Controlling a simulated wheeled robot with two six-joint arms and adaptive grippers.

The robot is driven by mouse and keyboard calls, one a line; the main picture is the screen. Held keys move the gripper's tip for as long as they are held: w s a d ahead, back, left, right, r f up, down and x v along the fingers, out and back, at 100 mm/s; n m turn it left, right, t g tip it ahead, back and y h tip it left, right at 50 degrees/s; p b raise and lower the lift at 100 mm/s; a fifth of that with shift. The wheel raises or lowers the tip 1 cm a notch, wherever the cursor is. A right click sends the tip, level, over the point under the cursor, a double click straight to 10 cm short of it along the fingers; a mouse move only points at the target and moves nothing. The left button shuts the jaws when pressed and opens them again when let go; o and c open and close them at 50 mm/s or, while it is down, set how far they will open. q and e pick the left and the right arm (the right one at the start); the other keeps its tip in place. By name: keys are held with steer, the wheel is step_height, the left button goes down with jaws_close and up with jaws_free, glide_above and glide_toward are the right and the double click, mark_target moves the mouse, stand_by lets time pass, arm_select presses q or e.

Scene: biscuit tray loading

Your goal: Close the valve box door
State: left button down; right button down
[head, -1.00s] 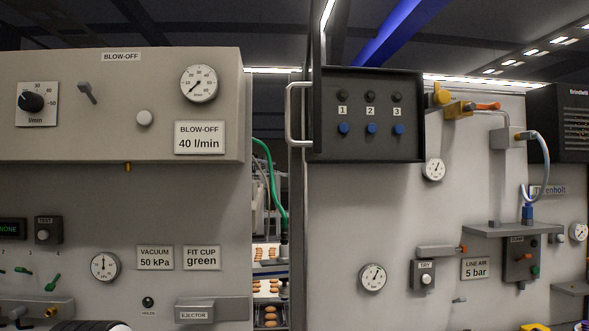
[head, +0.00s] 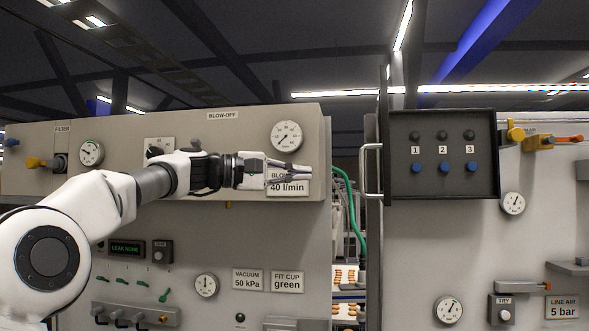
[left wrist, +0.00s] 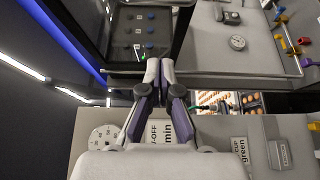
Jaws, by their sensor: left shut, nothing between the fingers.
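The valve box (head: 443,181) is a black box on the right grey panel, with three black knobs above three blue ones, numbered 1 to 3. Its door (head: 385,140) stands open at the box's left side, seen nearly edge-on. A silver bar handle (head: 371,171) sticks out on the door's left side. The box interior (left wrist: 146,18) also shows at the top of the left wrist view. My left gripper (head: 307,173) is shut and empty, in front of the blow-off label, left of the handle and apart from it. It also shows in the left wrist view (left wrist: 160,68). My right gripper is not in view.
The blow-off cabinet (head: 225,150) juts out behind my left arm. A gap with a green hose (head: 350,205) and biscuit trays (head: 345,288) lies between the two panels. Gauges, a yellow valve (head: 515,130) and pipes are on the right panel.

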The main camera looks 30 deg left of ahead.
mark_target(373, 147)
arm_select(q)
steer(key=w+d+p, duration=0.2)
steer(key=w+d, duration=0.1)
steer(key=d, duration=0.5)
steer(key=shift+d+r+p, duration=0.2)
steer(key=shift+d+p, duration=0.1)
steer(key=shift+d, duration=0.05)
